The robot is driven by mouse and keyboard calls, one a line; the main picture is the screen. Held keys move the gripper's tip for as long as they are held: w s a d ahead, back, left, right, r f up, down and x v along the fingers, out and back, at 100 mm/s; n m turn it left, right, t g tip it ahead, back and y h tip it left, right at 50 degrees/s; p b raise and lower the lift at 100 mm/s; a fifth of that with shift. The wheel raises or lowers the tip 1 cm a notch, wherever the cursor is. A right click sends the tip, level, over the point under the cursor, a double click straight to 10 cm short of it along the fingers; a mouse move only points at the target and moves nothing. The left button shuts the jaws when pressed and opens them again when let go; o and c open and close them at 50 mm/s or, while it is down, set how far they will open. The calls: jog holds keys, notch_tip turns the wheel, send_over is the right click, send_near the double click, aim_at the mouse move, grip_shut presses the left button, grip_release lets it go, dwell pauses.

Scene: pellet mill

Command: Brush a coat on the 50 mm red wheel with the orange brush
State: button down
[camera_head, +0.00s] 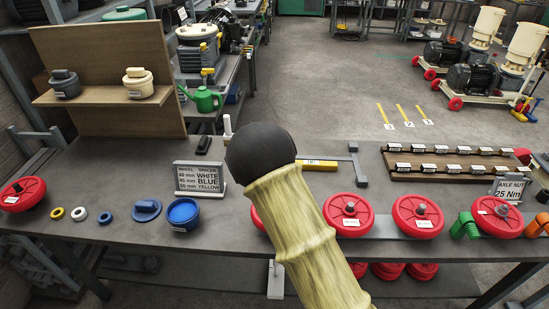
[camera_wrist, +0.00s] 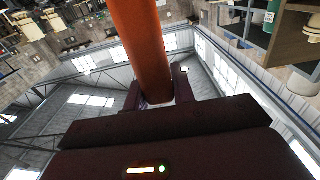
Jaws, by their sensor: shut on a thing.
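In the wrist view my gripper (camera_wrist: 158,98) is shut on the orange brush (camera_wrist: 143,45); only its orange shaft shows, and the bristles are out of view. The roof lies behind it. In the head view red wheels stand along the bench front: one at far left (camera_head: 22,194), one (camera_head: 347,215), one (camera_head: 417,217) and one further right (camera_head: 496,218), with another partly hidden. Their size labels are too small to read, so I cannot tell which is 50 mm. An open blue pot (camera_head: 183,215) stands beside its blue lid (camera_head: 147,210).
A spacer sign (camera_head: 199,178) reads 40 white, 45 blue, 50 yellow. Yellow (camera_head: 57,213), white (camera_head: 78,217) and blue (camera_head: 105,217) rings lie at left. Dark (camera_head: 65,84) and cream (camera_head: 138,83) pots sit on a shelf. A pale yellow limb with a black round end blocks the middle.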

jog(key=shift+d, duration=0.6)
jog(key=shift+a, duration=0.1)
jog(key=a, duration=0.2)
jog(key=shift+a+b, duration=0.3)
jog(key=shift+a, duration=0.1)
jog(key=shift+s, duration=0.1)
jog(key=shift+s+b, duration=0.35)
jog(key=shift+s, duration=0.05)
jog(key=shift+d, duration=0.1)
